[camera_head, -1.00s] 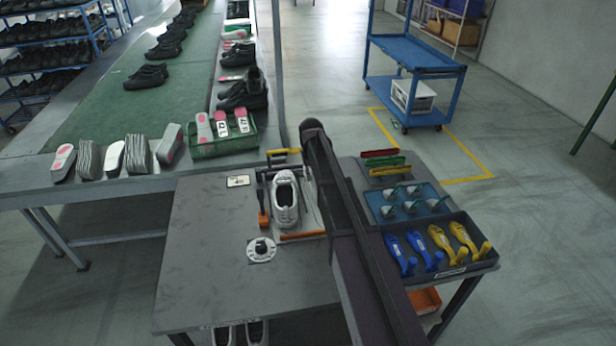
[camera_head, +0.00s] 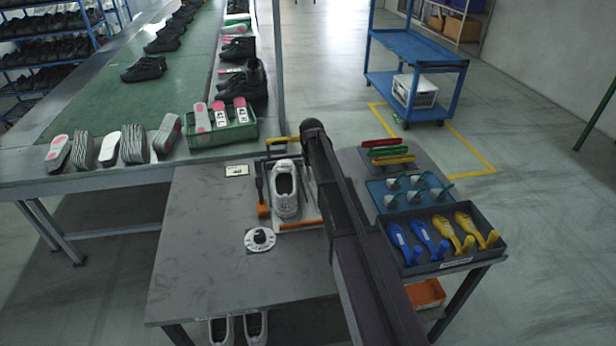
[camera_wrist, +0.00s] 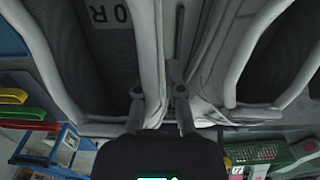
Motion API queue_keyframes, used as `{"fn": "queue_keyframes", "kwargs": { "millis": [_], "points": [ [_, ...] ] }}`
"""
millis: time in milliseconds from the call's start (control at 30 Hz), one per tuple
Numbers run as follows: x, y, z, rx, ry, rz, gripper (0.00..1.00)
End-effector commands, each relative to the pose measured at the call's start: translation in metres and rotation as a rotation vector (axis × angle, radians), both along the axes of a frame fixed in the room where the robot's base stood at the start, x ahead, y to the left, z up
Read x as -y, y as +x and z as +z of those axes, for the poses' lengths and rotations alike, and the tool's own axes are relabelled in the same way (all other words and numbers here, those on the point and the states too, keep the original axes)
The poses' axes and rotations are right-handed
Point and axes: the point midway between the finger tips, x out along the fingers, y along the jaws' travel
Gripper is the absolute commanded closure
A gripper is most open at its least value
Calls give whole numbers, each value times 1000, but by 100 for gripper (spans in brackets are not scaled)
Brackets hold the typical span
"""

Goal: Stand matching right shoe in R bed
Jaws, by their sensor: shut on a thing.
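In the wrist view my gripper (camera_wrist: 159,95) is shut on the grey rim of a shoe (camera_wrist: 103,72), whose insole shows an inverted "0R" mark. A second grey shoe opening (camera_wrist: 277,50) is close on the right of that view. In the head view a light grey shoe (camera_head: 285,191) stands in a fixture (camera_head: 300,226) on the table. My arm crosses just right of it, hiding my gripper, the held shoe and any bed behind it. I cannot tell whether the held shoe touches a bed.
A tray of blue and yellow shoe trees (camera_head: 443,240) stands right. A green crate (camera_head: 240,131) sits on the bench behind. The table's left front is clear.

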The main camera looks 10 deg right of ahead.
Motion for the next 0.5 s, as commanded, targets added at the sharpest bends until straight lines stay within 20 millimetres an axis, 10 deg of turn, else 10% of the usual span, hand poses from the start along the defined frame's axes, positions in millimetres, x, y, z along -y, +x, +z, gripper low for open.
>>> {"fn": "queue_keyframes", "kwargs": {
  "millis": [500],
  "points": [
    [1, 0, -18, 0, 0, -1, 100]
  ]
}}
